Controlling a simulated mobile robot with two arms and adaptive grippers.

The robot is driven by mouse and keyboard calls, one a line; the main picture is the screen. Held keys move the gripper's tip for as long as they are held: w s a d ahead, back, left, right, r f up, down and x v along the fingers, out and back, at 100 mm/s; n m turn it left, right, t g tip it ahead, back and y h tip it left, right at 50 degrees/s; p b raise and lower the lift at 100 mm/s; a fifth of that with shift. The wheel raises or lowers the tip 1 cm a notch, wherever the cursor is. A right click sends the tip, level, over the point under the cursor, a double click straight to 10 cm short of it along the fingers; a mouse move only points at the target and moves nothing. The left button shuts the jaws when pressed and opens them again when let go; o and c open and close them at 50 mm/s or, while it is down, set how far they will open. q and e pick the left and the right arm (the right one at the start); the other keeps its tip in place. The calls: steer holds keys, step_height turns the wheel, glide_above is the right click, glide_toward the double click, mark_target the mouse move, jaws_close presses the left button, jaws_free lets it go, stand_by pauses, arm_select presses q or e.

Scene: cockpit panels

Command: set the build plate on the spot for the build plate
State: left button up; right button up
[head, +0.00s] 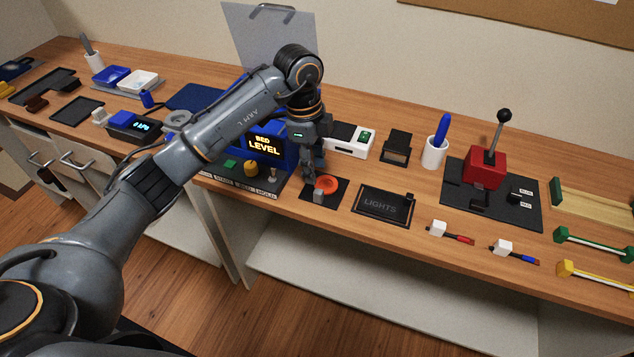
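I cannot tell for sure which thing is the build plate. A thin grey sheet with a metal handle (262,40) stands upright at the back against the wall, partly behind my arm. A flat dark blue plate (200,97) lies on the bench left of my arm, which hides part of it. My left gripper (313,178) points down just behind an orange-red round knob (327,184) on a small black pad. I see nothing held in it, but its fingers are too small and dark to tell open from shut. My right gripper is out of view.
A blue "BED LEVEL" console (265,145) stands left of the gripper, partly behind my arm. To the right are a white box (350,139), a "LIGHTS" panel (382,205), a white cup with a blue pen (435,150) and a red lever box (485,168).

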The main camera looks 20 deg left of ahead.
arm_select(q)
steer(key=shift+a+r, duration=0.15)
steer(key=shift+r, duration=0.75)
steer(key=shift+a+r, duration=0.1)
steer(key=shift+r, duration=0.8)
